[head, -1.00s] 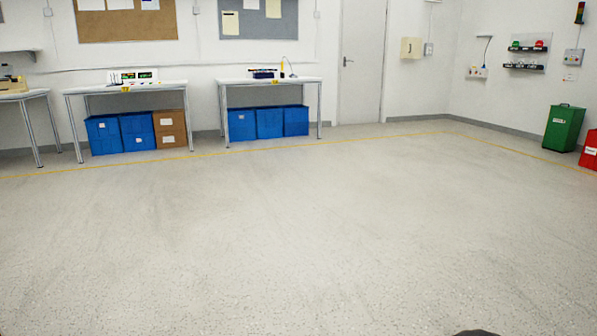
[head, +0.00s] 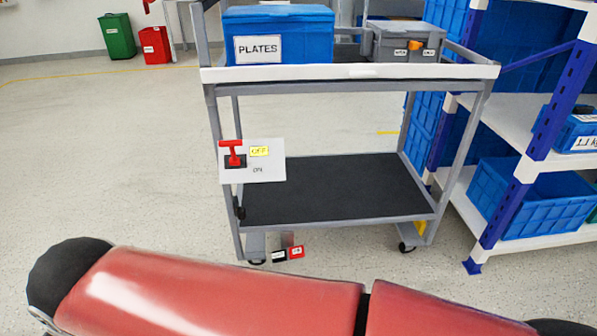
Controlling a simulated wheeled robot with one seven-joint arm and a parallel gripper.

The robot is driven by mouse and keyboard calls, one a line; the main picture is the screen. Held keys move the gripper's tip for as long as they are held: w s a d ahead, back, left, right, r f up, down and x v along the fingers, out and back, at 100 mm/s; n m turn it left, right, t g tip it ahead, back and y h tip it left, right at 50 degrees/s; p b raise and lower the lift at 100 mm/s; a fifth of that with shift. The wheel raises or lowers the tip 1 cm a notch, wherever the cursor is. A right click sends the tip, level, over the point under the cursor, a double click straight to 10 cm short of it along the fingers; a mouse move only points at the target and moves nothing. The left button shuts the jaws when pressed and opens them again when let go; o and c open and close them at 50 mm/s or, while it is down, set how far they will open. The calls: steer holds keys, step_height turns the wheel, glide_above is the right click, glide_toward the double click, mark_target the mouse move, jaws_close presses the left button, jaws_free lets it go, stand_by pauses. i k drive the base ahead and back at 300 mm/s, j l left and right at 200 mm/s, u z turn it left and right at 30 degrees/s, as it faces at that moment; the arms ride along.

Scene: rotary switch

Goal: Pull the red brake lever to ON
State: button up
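A red T-shaped lever (head: 232,152) stands up on a pale plate (head: 262,174) at the left front post of a grey cart (head: 350,85). The plate has a yellow OFF label (head: 259,151) at the top and ON printed below it. The lever's handle is at the height of the OFF label. My red arm crosses the bottom of the head view, in front of the cart and apart from the lever. My gripper is not in view.
The cart carries a blue PLATES box (head: 278,37) and a grey case (head: 403,42) on top. Its lower shelf is empty. A blue-framed rack (head: 533,140) with blue bins stands close on the right. The floor (head: 110,160) at left is open. Green and red bins stand far back left.

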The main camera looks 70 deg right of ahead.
mark_target(234, 160)
steer(key=z, duration=0.45)
steer(key=l+z, duration=0.1)
steer(key=z, duration=1.75)
steer(key=i+z, duration=0.1)
steer(key=z, duration=0.4)
